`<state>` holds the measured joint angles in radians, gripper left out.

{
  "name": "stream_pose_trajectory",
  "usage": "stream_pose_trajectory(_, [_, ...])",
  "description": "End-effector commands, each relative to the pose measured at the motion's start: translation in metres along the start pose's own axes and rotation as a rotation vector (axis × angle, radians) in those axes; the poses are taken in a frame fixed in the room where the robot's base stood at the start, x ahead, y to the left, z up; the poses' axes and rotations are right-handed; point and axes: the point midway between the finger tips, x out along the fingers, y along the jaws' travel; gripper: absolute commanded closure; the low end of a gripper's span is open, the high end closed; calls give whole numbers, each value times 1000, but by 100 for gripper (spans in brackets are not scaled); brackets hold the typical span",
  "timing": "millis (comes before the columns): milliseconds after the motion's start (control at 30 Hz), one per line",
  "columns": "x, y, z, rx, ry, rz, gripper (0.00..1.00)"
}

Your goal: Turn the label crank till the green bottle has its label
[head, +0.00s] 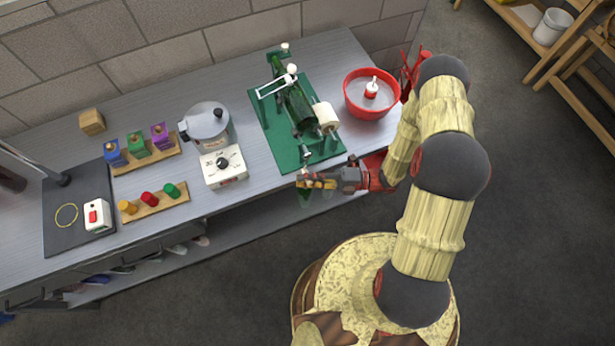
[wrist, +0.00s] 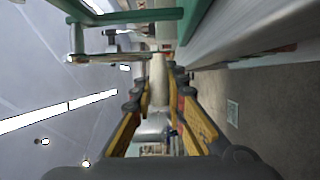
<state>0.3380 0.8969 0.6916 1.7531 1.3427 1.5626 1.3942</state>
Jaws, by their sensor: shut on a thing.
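The green label machine (head: 271,130) stands on the bench. The green bottle (head: 299,104) lies on its side in it, and no label shows on the part of the bottle I can see. A white label roll (head: 325,117) sits at the bottle's near end. My gripper (head: 315,182) is at the machine's near side, by the bench's front edge. In the wrist view my gripper (wrist: 158,85) is shut on the pale crank handle (wrist: 158,72), with a finger on each side. The crank's metal arm (wrist: 108,57) runs left from the handle. The bottle is not clear in the wrist view.
A red bowl (head: 357,106) with a white-topped thing in it stands right of the machine. A grey pot (head: 206,124) and a white dial box (head: 224,166) stand to its left. Racks of coloured pieces (head: 151,201) lie farther left. Open floor lies in front of the bench.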

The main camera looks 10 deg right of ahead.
Motion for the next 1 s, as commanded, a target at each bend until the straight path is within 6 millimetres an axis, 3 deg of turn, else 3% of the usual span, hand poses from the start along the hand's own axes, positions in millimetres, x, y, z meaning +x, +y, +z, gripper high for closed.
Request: stream_pose_trajectory(1000, [8, 8, -1, -7, -1, 8, 100])
